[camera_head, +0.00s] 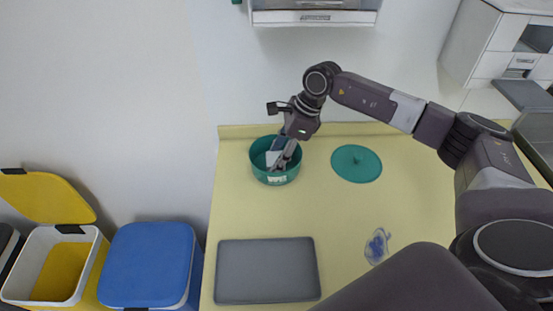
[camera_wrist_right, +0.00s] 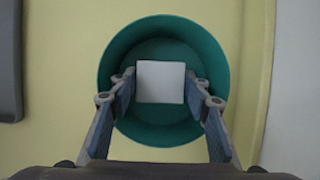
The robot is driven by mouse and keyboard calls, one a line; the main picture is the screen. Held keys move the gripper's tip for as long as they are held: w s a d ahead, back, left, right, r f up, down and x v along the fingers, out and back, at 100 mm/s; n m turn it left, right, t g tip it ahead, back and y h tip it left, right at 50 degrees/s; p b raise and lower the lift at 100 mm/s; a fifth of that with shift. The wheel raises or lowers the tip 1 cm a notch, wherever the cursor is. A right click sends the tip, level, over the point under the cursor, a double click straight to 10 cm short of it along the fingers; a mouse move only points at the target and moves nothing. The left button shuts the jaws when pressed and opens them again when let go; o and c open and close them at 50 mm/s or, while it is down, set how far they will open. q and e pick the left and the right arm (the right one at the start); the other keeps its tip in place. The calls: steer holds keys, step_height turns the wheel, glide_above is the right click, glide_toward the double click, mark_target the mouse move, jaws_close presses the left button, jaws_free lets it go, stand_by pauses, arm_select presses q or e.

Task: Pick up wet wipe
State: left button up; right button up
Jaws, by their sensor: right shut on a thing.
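The wet wipe (camera_wrist_right: 160,82) is a white square. In the right wrist view it sits between the two fingertips of my right gripper (camera_wrist_right: 160,90), which is shut on it. Behind it is the round green tub (camera_wrist_right: 112,75). In the head view the right gripper (camera_head: 281,160) reaches down into the tub (camera_head: 277,179) from above, and the white wipe (camera_head: 272,158) shows inside the rim. I cannot tell whether the wipe touches the tub's bottom. My left gripper is not in view.
A green lid (camera_head: 356,164) lies right of the tub on the pale yellow table (camera_head: 340,215). A grey tray (camera_head: 266,271) lies at the front left, and a blue-patterned item (camera_head: 377,246) at the front right. Yellow and blue bins (camera_head: 150,262) stand left of the table. A white wall unit (camera_head: 315,12) hangs above.

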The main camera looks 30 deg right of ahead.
steer(key=r, duration=0.2)
steer(key=r+b, duration=0.1)
steer(key=r, duration=0.1)
steer(key=r+b, duration=0.1)
steer(key=r, duration=0.1)
steer(key=shift+s+a, duration=0.1)
steer(key=shift+s, duration=0.2)
steer(key=s+a+b, duration=0.2)
steer(key=s+a, duration=0.2)
steer(key=s, duration=0.4)
steer(key=s+a+b, duration=0.3)
steer(key=s+a, duration=0.1)
steer(key=s, duration=0.5)
steer(key=shift+a+r, duration=0.15)
steer(key=shift+o, duration=0.4)
steer(key=shift+c, duration=1.4)
